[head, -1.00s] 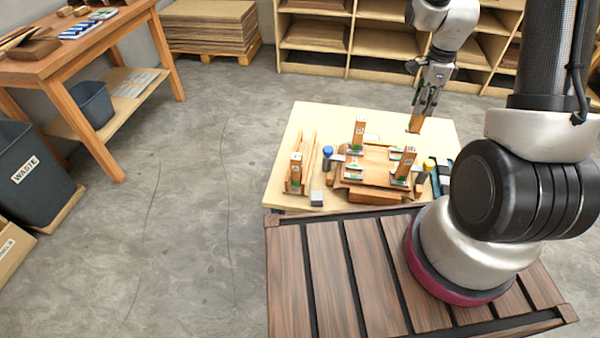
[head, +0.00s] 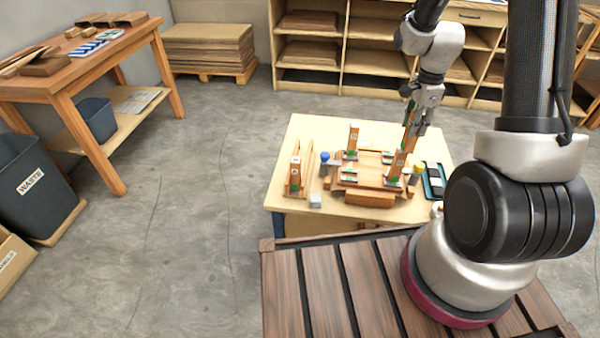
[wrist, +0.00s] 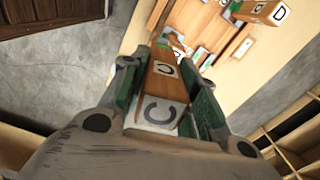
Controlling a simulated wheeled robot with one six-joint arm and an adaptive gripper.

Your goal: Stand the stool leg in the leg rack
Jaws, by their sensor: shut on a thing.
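My gripper (head: 414,118) is shut on a wooden stool leg (head: 409,141), held above the right side of the table. In the wrist view the leg (wrist: 168,84) lies between the green-padded fingers, with a white "C" label on its near end. In the head view the wooden rack (head: 370,199) stands mid-table, below and left of the gripper. One leg (head: 352,140) stands at its back. Another leg (head: 396,165) stands at its right front, close to the held leg; I cannot tell whether they touch. The held leg's lower end is hidden or overlapped.
A narrow wooden holder (head: 308,168) with an upright leg (head: 295,174) is at the table's left. A blue-topped item (head: 325,157), a grey block (head: 315,201), a yellow-topped item (head: 417,168) and a dark tray (head: 435,180) surround the rack. Shelves (head: 340,75) stand behind.

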